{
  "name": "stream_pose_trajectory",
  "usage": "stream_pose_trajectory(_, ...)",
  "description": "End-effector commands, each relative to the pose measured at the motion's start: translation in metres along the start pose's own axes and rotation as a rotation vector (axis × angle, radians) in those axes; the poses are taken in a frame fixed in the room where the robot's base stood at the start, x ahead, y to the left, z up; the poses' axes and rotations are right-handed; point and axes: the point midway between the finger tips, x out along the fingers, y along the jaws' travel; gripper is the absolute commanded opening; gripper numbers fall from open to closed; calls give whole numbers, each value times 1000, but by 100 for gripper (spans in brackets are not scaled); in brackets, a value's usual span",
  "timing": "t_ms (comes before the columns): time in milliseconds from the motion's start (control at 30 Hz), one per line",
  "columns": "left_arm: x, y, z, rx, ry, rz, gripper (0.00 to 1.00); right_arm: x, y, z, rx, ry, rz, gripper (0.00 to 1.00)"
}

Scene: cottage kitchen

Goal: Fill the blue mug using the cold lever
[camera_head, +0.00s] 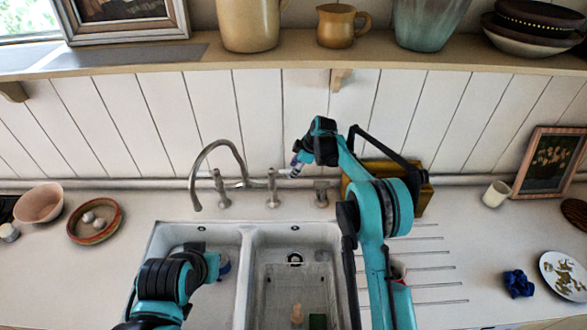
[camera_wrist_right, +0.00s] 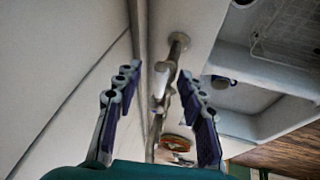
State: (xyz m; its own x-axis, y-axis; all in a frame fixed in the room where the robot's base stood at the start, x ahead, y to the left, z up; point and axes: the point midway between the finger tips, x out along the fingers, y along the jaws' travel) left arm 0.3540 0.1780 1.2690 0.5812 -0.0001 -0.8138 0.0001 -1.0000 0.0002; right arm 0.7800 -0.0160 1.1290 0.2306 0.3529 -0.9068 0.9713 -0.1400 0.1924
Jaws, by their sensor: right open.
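The steel tap (camera_head: 222,147) arches over the left sink basin, with a lever post (camera_head: 217,187) on its left and another lever post (camera_head: 272,188) on its right. No hot or cold marking is readable. My right gripper (camera_head: 296,165) is open and empty, just right of and above the right lever post. In the right wrist view its fingers (camera_wrist_right: 160,108) spread on either side of the tap fittings (camera_wrist_right: 161,82), apart from them. My left gripper (camera_head: 216,264) is in the left basin beside a small blue and white piece (camera_head: 224,266), perhaps the mug, mostly hidden. Its fingertips are hidden.
The right basin (camera_head: 290,245) holds a wire rack and small items. A short fitting (camera_head: 321,193) stands right of the levers. A wooden shelf (camera_head: 270,57) with pottery hangs above. A terracotta bowl (camera_head: 95,221) and a pink bowl (camera_head: 39,203) sit left.

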Motion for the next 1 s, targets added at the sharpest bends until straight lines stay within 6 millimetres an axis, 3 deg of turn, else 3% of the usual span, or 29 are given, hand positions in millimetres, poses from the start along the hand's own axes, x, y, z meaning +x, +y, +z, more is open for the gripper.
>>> stream_pose_trajectory(333,0,0,0,0,0,0,0,6,0,0,0,0,0,40)
stream_pose_trajectory(500,0,0,0,0,0,0,0,6,0,0,1,0,1,0)
stream_pose_trajectory(733,3,0,2,0,0,0,0,6,-2,0,17,-3,8,0)
stream_pose_trajectory(1000,26,0,18,0,0,0,0,6,-20,-2,210,-44,90,0)
